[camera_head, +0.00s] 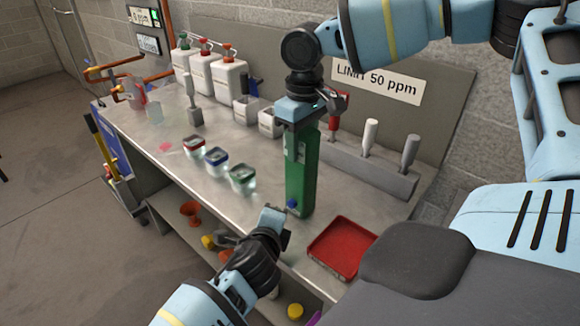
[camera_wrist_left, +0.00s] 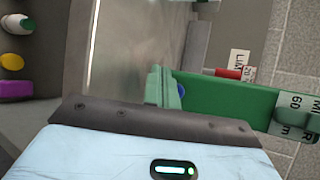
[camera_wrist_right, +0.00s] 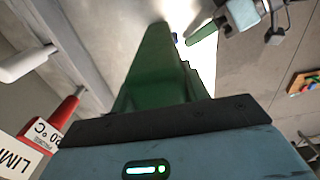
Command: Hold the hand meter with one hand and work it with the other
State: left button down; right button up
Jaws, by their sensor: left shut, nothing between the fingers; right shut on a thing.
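The green hand meter (camera_head: 301,180) is held upright above the bench's front edge; it also shows in the left wrist view (camera_wrist_left: 225,97) and the right wrist view (camera_wrist_right: 155,65). A blue button (camera_head: 292,204) sits near its lower end and shows in the left wrist view (camera_wrist_left: 187,90). My right gripper (camera_head: 303,118) is shut on the meter's upper part from above. My left gripper (camera_head: 275,217) is shut and empty, just left of the meter's lower end near the button. I cannot tell whether it touches. A pale label (camera_wrist_left: 296,112) shows on the meter.
A red tray (camera_head: 342,248) lies right of the meter on the metal bench (camera_head: 225,135). Small lidded jars (camera_head: 242,178) stand to the left. A grey rack (camera_head: 365,170) with upright probes is behind, and white jugs (camera_head: 230,78) stand at the back. Loose items fill the lower shelf.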

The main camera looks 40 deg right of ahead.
aim_at(291, 208)
pick_arm(q)
jog(key=shift+s+d+r, duration=0.35)
jog(key=shift+s+d, duration=0.15)
jog(key=shift+d, duration=0.1)
jog(key=shift+s+d+r, duration=0.35)
jog(key=shift+s+d, duration=0.1)
jog(key=shift+d, duration=0.15)
jog(key=shift+s+f, duration=0.1)
jog(key=shift+s, duration=0.1)
jog(key=shift+s+d+r, duration=0.15)
jog(key=shift+s+r, duration=0.15)
jog(key=shift+s, duration=0.2)
jog(key=shift+s+d+r, duration=0.1)
jog(key=shift+s+r, duration=0.2)
jog(key=shift+s, duration=0.2)
jog(key=shift+a, duration=0.15)
jog(key=shift+s+a, duration=0.1)
jog(key=shift+a, duration=0.9)
jog(key=shift+a+r, duration=0.1)
jog(key=shift+a, duration=1.4)
jog(key=shift+w, duration=0.2)
